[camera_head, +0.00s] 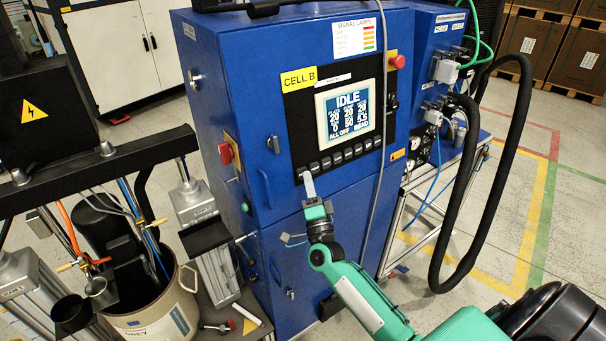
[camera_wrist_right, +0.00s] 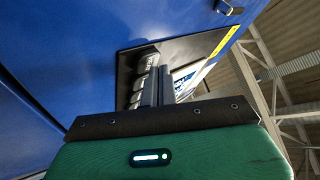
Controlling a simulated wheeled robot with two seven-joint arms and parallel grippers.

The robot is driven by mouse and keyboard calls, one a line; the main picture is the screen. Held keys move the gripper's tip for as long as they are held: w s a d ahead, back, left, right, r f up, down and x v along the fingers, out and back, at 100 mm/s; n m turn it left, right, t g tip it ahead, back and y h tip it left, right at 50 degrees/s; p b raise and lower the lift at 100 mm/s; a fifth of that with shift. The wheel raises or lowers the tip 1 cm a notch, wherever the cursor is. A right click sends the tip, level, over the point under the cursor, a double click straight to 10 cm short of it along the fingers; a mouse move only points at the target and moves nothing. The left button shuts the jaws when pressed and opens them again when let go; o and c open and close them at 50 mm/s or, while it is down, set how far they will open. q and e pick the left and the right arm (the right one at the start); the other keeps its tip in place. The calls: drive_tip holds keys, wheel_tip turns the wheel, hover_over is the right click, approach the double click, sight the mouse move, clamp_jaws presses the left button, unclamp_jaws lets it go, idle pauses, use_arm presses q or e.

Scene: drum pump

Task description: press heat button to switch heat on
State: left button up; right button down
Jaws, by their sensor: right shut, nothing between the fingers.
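The blue control cabinet (camera_head: 240,80) marked CELL B carries a screen (camera_head: 347,110) reading IDLE, with ALL OFF along its bottom. Below the screen is a row of several small buttons (camera_head: 348,153). Their labels are too small to read, so I cannot tell which is heat. My right gripper (camera_head: 307,176) is shut and empty, its fingertips at the left end of the row. In the right wrist view, the shut fingers (camera_wrist_right: 160,82) point at the dark panel beside the button row (camera_wrist_right: 144,72). I cannot tell whether they touch a button. My left gripper is not in view.
A red emergency button (camera_head: 397,62) is at the panel's upper right and another (camera_head: 225,153) on the cabinet's left side. A grey cable hangs down past the screen's right. A black hose (camera_head: 508,150) loops at the right. A drum (camera_head: 160,310) stands at lower left.

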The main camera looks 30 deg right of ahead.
drive_tip(key=shift+w+f, duration=0.1)
drive_tip(key=shift+w, duration=0.3)
drive_tip(key=shift+s, duration=0.15)
idle(0.5)
drive_tip(key=shift+s+r, duration=0.2)
drive_tip(key=shift+s, duration=0.5)
drive_tip(key=s, duration=0.1)
drive_tip(key=s+p, duration=0.1)
drive_tip(key=s, duration=0.1)
drive_tip(key=s+r+p, duration=0.1)
drive_tip(key=s, duration=0.1)
drive_tip(key=shift+d, duration=0.2)
idle(0.5)
